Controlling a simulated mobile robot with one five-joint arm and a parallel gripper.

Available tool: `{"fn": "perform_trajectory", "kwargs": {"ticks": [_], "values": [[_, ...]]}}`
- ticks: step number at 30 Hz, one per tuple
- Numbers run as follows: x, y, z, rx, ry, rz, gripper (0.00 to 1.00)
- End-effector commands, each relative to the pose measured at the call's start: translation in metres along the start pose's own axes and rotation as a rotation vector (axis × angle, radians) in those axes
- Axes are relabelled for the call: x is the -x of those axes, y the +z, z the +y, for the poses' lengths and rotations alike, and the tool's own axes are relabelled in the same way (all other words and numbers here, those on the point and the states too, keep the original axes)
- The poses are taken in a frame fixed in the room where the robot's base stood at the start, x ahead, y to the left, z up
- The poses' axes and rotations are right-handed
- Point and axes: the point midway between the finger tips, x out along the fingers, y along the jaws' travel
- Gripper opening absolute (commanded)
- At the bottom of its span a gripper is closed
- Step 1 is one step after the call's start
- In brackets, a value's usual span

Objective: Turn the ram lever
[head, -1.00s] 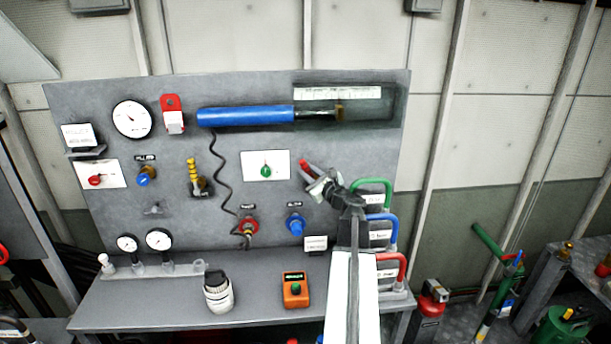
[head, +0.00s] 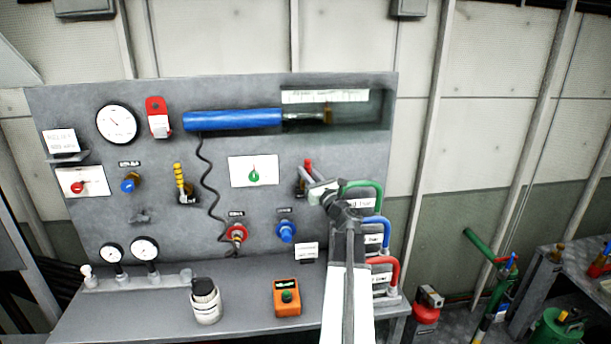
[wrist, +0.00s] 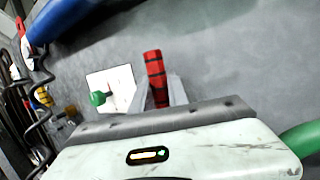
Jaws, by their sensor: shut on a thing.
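The ram lever (head: 308,165) has a red handle and sits on the right of the grey panel, below the blue ram (head: 232,120). It stands nearly upright. In the wrist view its red handle with dark bands (wrist: 154,72) rises between the grey fingers. My gripper (head: 313,190) is at the lever and shut on it, below the top of the handle. The lever's base is largely hidden behind my gripper.
Green (head: 367,186), blue (head: 384,226) and red (head: 392,264) hose loops stand close on the right of my arm. A blue knob (head: 286,231) is lower left. An orange box (head: 287,298) and a white-bodied container (head: 206,305) stand on the bench.

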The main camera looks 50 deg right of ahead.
Motion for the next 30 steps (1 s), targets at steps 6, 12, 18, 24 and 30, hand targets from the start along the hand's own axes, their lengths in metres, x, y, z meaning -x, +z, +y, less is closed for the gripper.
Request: {"fn": "perform_trajectory", "kwargs": {"ticks": [6, 12, 18, 24, 30], "values": [[0.0, 0.0, 0.0, -0.002, -0.001, 0.0, 0.0], [0.0, 0.0, 0.0, -0.002, -0.001, 0.0, 0.42], [0.0, 0.0, -0.001, -0.001, -0.001, 0.0, 0.42], [0.005, -0.001, 0.0, -0.001, -0.002, 0.0, 0.42], [0.037, -0.002, 0.001, -0.001, -0.003, 0.0, 0.42]]}}
